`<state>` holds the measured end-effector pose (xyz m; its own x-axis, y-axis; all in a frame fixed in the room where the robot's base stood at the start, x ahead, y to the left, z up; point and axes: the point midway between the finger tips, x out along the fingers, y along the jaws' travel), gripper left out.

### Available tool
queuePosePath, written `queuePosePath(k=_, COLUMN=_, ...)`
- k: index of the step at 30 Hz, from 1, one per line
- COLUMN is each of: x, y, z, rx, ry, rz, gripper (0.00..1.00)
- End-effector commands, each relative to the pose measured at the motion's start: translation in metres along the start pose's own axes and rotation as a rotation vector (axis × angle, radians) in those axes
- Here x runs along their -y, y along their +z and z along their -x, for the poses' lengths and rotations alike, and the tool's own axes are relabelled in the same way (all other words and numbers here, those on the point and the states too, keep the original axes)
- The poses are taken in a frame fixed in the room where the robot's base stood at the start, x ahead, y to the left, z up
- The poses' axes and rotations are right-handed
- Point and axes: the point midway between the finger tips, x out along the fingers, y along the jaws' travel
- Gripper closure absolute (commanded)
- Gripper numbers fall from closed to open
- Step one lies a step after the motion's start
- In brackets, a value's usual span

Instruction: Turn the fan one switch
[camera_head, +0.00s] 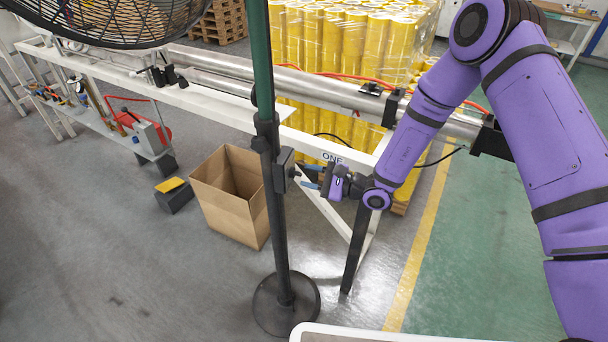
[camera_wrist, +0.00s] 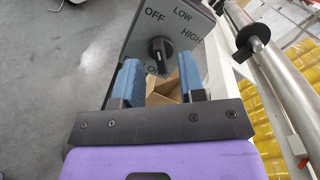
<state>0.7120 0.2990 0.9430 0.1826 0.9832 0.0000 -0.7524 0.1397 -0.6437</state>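The fan's grey switch box (camera_head: 284,171) is mounted on the dark green stand pole (camera_head: 264,80). In the wrist view its panel (camera_wrist: 196,62) reads OFF, LOW and HIGH, with another label partly hidden at the lower left. A black round knob (camera_wrist: 159,55) sits in the middle of the panel; its grip bar looks near upright, and its exact setting is unclear. My gripper (camera_head: 308,177) is just right of the box, facing it. In the wrist view my gripper (camera_wrist: 160,82) has its blue fingers apart, with the knob between and beyond them. No contact is visible.
The caged fan head (camera_head: 110,18) is at the top left and the round base (camera_head: 286,304) on the floor. An open cardboard box (camera_head: 232,195) stands left of the pole. A white frame with metal rollers (camera_head: 330,92) and wrapped yellow rolls (camera_head: 345,40) lie behind.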

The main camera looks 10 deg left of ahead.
Motion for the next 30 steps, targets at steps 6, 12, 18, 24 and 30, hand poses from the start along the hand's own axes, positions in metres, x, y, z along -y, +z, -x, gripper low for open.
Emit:
queuePosePath(k=6, x=0.000, y=0.000, z=-0.018, rx=0.001, ry=0.000, rz=-0.001, gripper=0.63)
queuePosePath(k=12, x=0.000, y=0.000, z=-0.020, rx=0.000, ry=0.000, rz=-0.001, gripper=0.63)
queuePosePath(k=18, x=0.000, y=0.000, z=-0.019, rx=0.000, ry=0.000, rz=-0.001, gripper=0.81)
queuePosePath(k=24, x=0.000, y=0.000, z=-0.019, rx=0.000, ry=0.000, rz=0.000, gripper=1.00)
queuePosePath(k=30, x=0.001, y=0.000, z=-0.019, rx=0.000, ry=0.000, rz=-0.019, gripper=1.00)
